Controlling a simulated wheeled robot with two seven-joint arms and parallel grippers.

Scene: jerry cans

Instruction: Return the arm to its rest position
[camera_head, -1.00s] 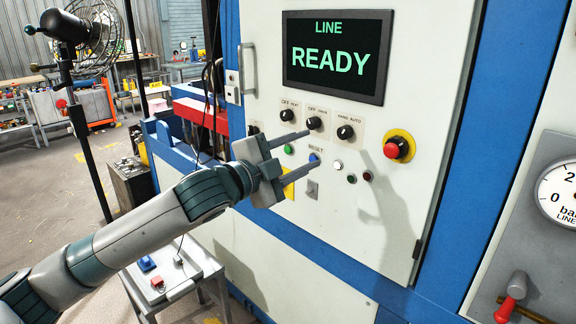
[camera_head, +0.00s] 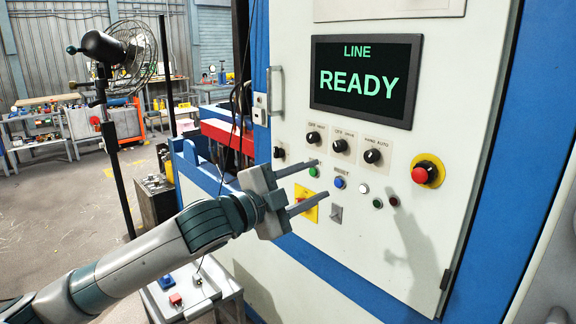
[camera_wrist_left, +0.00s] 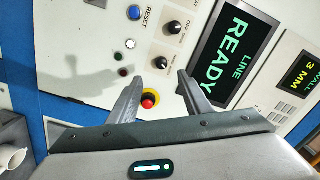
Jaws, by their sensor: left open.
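My left gripper (camera_head: 308,183) is open and empty in front of the control cabinet (camera_head: 300,250). Its two fingers point toward the panel, left of the blue reset button (camera_head: 339,183) and near the green button (camera_head: 313,172). I cannot tell that it touches anything. In the left wrist view the open fingers (camera_wrist_left: 158,82) frame the red emergency stop button (camera_wrist_left: 149,99). The screen (camera_head: 366,81) reads LINE READY. My right gripper does not show in any view.
Black knobs (camera_head: 340,146) and a red stop button on a yellow ring (camera_head: 424,174) stick out from the panel. A small table (camera_head: 205,290) stands below my arm. A fan (camera_head: 128,52) and workbenches stand behind at the left, with open floor (camera_head: 55,210) between.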

